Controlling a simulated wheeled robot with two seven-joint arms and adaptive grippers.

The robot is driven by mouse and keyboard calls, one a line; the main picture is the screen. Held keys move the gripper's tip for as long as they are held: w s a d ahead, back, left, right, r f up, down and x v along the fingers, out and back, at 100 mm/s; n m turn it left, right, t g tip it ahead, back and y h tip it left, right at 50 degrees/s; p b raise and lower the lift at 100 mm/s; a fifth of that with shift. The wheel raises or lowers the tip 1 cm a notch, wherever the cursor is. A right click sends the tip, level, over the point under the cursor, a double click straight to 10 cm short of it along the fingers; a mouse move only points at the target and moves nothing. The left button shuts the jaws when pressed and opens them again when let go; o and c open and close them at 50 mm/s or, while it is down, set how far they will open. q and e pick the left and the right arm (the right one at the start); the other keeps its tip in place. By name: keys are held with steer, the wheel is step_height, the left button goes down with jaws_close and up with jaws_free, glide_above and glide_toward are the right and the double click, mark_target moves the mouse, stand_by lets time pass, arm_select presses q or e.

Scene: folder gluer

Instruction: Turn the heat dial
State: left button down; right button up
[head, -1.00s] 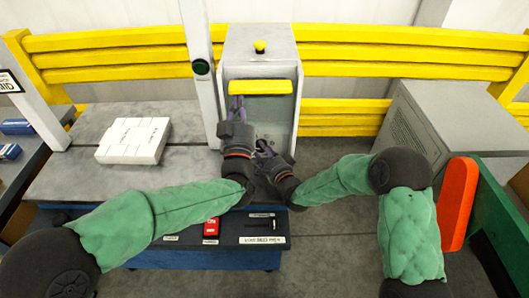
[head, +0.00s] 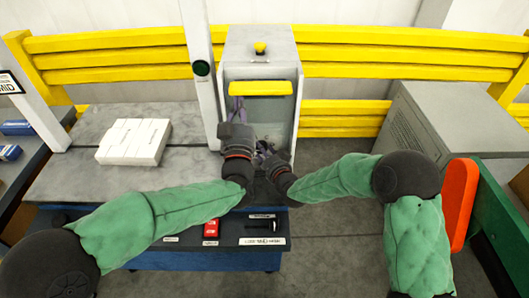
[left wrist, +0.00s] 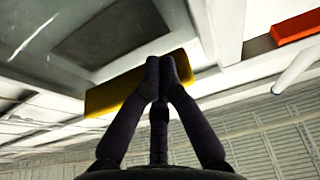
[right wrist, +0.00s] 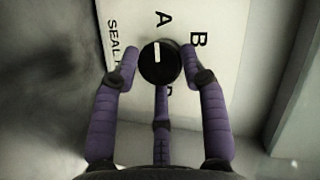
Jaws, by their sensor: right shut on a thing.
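The heat dial (right wrist: 168,73) is a round black knob with a white pointer mark, on a white panel lettered A, B and SEAL in the right wrist view. Its mark points up toward the A. My right gripper (right wrist: 160,66) is shut on the dial, one finger on each side. In the head view the dial is hidden, and my right gripper (head: 265,150) is low inside the grey cabinet. My left gripper (left wrist: 160,72) has its fingertips together at the yellow bar (left wrist: 115,97); I cannot tell if they touch it. In the head view my left gripper (head: 237,105) reaches up just below this bar (head: 262,88).
The open-fronted grey cabinet (head: 258,45) has a yellow button (head: 260,47) on top. A white stack (head: 133,141) lies on the grey table (head: 75,180) to the left. A grey box (head: 450,130) and an orange panel (head: 458,205) stand at the right.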

steer(key=shift+w+r, duration=0.1)
steer(key=shift+r, duration=0.1)
steer(key=o, duration=1.1)
steer(key=shift+a, duration=0.1)
steer(key=shift+c, duration=0.2)
steer(key=shift+o, duration=0.2)
steer(key=shift+f, duration=0.1)
steer(key=v, duration=1.2)
steer(key=shift+f, duration=0.2)
